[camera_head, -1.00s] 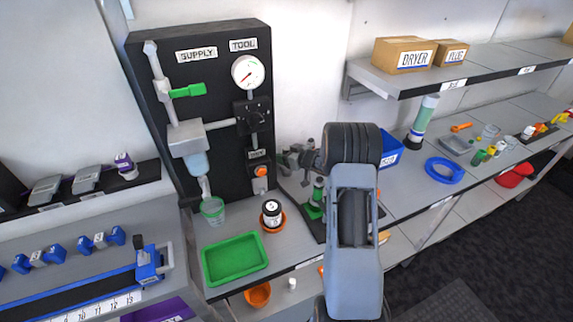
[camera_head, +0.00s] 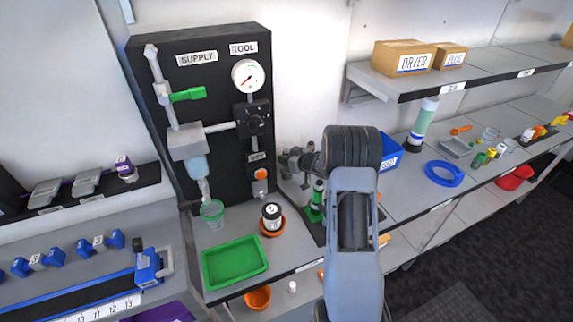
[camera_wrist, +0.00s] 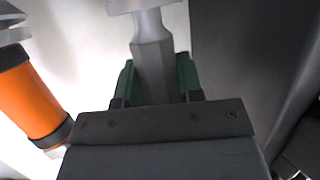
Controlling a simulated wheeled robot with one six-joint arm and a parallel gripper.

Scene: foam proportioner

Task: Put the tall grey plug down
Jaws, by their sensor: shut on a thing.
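My gripper (camera_wrist: 156,76) shows in the wrist view with its two green fingers closed on the sides of a grey, faceted piece, the tall grey plug (camera_wrist: 153,58). The plug has a narrower neck and a wide pale flange at the top edge of the picture. What lies beyond the flange is cut off. In the head view, my arm's dark elbow and grey link stand in front of the bench, and I cannot make out the plug or the fingertips there.
An orange cylinder with dark bands (camera_wrist: 30,98) is close on the left in the wrist view. The head view shows a black supply panel (camera_head: 222,100), a green tray (camera_head: 235,262), a clear cup (camera_head: 212,213), a black-and-white jar (camera_head: 271,215) and a blue ring (camera_head: 445,174).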

